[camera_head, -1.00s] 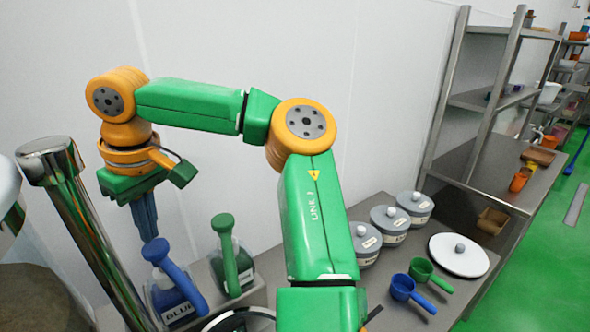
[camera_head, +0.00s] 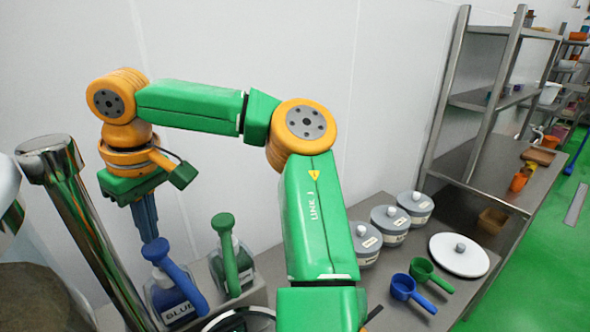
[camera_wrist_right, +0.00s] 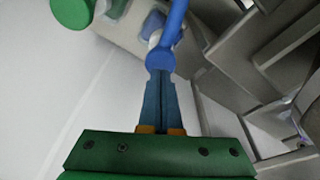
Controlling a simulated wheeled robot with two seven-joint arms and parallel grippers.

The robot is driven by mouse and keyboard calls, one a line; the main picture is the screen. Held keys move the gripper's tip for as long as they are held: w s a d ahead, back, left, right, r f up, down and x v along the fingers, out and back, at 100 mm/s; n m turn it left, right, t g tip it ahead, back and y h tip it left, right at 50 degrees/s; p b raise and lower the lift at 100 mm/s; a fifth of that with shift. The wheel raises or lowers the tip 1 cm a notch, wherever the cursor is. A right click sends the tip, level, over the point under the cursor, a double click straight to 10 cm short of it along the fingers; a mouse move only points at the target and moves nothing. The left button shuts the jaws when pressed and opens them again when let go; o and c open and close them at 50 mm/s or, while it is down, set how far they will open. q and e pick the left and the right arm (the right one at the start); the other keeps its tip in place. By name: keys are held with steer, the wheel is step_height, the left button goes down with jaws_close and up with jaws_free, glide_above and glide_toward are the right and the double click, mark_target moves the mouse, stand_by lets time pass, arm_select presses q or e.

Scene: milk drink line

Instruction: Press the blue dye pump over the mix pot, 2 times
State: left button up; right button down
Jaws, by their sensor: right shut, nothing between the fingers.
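The blue dye pump (camera_head: 172,272) has a blue head and spout on a clear bottle with a "BLUE" label. It stands at the lower left of the head view. My right gripper (camera_head: 150,237) points down with its closed fingertips at the top of the pump head, seemingly touching it. In the right wrist view the shut fingers (camera_wrist_right: 160,78) meet the blue pump head (camera_wrist_right: 160,60), with nothing held between them. The mix pot cannot be made out clearly; a metal rim (camera_head: 240,318) shows partly at the bottom edge. My left gripper is not in view.
A green pump bottle (camera_head: 231,255) stands just right of the blue one. A shiny metal column (camera_head: 85,220) rises close on the left. Lidded grey pots (camera_head: 390,222), blue and green scoops (camera_head: 405,288) and a white lid (camera_head: 459,254) lie to the right.

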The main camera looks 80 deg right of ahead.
steer(key=shift+f+b, duration=0.5)
steer(key=shift+f, duration=0.75)
step_height(320, 180, up, 3)
steer(key=p, duration=0.2)
steer(key=shift+p, duration=0.4)
steer(key=shift+f, duration=0.1)
